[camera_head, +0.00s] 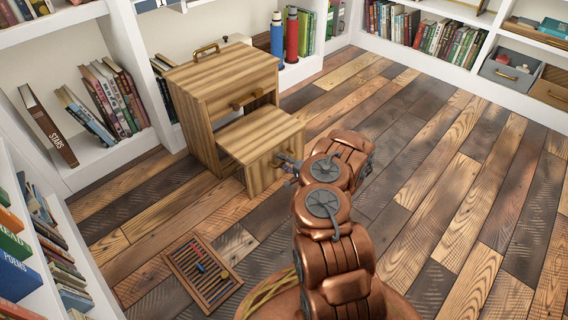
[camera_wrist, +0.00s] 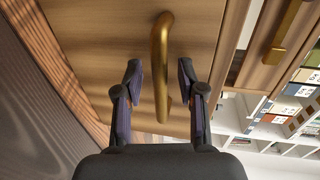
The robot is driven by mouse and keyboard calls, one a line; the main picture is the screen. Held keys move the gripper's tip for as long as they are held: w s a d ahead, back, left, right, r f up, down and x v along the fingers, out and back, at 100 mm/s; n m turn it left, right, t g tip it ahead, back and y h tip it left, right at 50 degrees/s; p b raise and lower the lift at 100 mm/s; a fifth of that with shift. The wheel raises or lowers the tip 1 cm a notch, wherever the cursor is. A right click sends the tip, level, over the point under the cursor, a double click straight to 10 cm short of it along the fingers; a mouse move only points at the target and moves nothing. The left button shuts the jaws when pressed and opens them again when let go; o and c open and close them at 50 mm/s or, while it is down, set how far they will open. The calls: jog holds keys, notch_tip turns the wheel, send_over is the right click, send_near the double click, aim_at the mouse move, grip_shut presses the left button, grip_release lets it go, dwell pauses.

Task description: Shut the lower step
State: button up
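A striped wooden step cabinet (camera_head: 205,110) stands by the shelves in the head view. Its lower step (camera_head: 258,133) sticks well out from the front, with a flat top. The lower step's front face (camera_wrist: 100,30) fills much of the wrist view, with a brass bar handle (camera_wrist: 159,40) on it. My gripper (camera_head: 287,162) is at this front face in the head view, partly hidden by my arm. In the wrist view my gripper (camera_wrist: 159,75) is open, one finger on each side of the handle, with gaps showing between fingers and bar.
An upper drawer front with a handle (camera_head: 250,98) sits above the step. A tray of pencils (camera_head: 202,272) lies on the plank floor left of my arm. Bookshelves (camera_head: 110,155) line the left and back. The floor to the right is clear.

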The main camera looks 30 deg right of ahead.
jog(key=shift+c, duration=0.2)
grip_shut()
dwell(0.4)
